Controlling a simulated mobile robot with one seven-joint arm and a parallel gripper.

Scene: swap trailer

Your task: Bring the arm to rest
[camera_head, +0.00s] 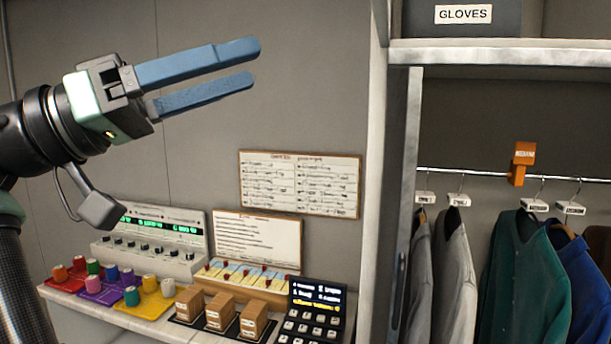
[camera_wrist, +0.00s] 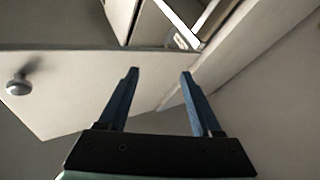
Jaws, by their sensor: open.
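My gripper (camera_head: 254,62) is raised at the upper left of the head view, in front of the grey wall and above the shelf. Its two blue fingers point right and are apart, with nothing between them. In the wrist view my gripper (camera_wrist: 159,72) also shows both blue fingers spread and empty. Part of my dark arm comes in from the left edge of the head view.
Below is a shelf (camera_head: 72,304) with colored spools, a grey control panel (camera_head: 150,243), cardboard boxes (camera_head: 220,312) and a black keypad (camera_head: 312,310). At right, a wardrobe holds hanging garments (camera_head: 525,275) on a rail. A white panel with a round knob (camera_wrist: 18,84) shows in the wrist view.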

